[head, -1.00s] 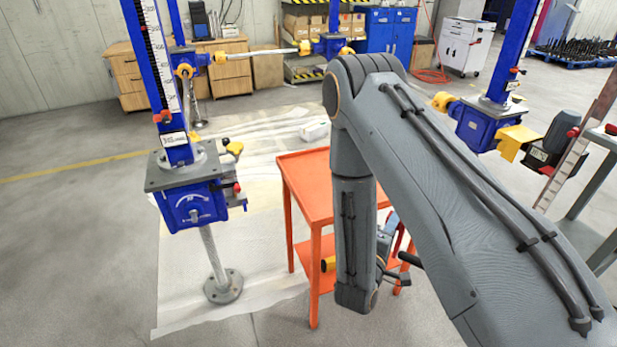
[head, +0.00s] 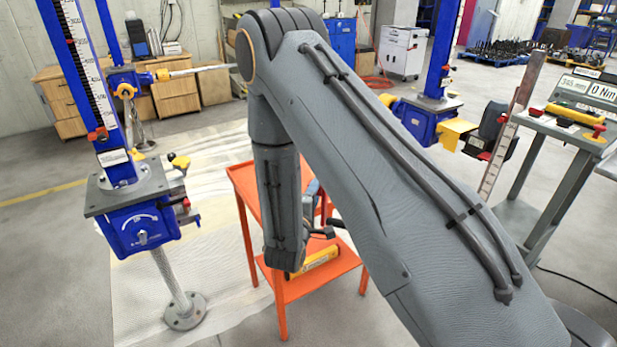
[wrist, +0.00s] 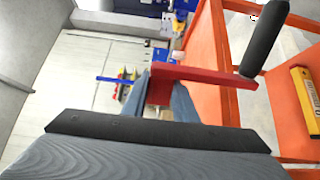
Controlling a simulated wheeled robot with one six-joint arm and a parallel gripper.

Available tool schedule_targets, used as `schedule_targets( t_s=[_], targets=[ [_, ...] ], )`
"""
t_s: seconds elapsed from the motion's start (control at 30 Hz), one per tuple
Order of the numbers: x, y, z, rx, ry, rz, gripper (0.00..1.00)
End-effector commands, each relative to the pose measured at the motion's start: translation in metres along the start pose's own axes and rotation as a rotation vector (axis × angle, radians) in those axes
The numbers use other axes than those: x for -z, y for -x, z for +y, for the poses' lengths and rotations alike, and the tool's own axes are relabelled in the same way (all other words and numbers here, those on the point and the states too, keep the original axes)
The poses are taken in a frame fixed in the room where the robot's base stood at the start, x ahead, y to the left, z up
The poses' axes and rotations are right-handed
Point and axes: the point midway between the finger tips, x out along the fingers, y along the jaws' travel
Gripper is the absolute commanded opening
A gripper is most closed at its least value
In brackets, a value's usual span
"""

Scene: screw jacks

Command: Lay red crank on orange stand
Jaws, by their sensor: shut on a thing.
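The red crank (wrist: 205,77) is a flat red bar with a black handle (wrist: 264,40). My gripper (wrist: 163,97) is shut on the red crank near the end away from the handle. The orange stand (wrist: 217,70) is a two-level table that fills the right of the wrist view, close beside the crank. In the head view the orange stand (head: 243,182) stands in front of me, partly hidden behind my arm. My gripper and the crank are mostly hidden there. The visible part of the top is bare.
A blue screw jack (head: 140,225) on a grey column stands left of the stand. A yellow tool (head: 318,262) lies on the stand's lower shelf. A grey table (head: 560,130) with a yellow-handled device is at the right. Another blue jack (head: 420,118) stands behind my arm.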

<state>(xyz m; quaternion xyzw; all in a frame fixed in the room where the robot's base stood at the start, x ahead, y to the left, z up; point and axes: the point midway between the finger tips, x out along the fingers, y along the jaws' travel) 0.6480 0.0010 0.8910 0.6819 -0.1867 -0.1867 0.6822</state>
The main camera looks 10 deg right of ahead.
Motion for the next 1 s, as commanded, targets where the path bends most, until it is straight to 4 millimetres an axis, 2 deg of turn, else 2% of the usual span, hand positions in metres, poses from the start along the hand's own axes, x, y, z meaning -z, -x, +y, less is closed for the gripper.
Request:
schedule_targets(
  t_s=[0.03, 0.2, 0.5, 1.0],
  targets=[
    [0.008, -0.015, 0.020, -0.010, -0.010, -0.008, 0.00],
    [0.030, -0.054, 0.064, -0.010, -0.007, -0.029, 0.00],
    [0.057, -0.100, 0.115, -0.008, -0.005, -0.052, 0.00],
    [0.055, -0.096, 0.110, -0.004, -0.001, -0.050, 0.00]
  ],
)
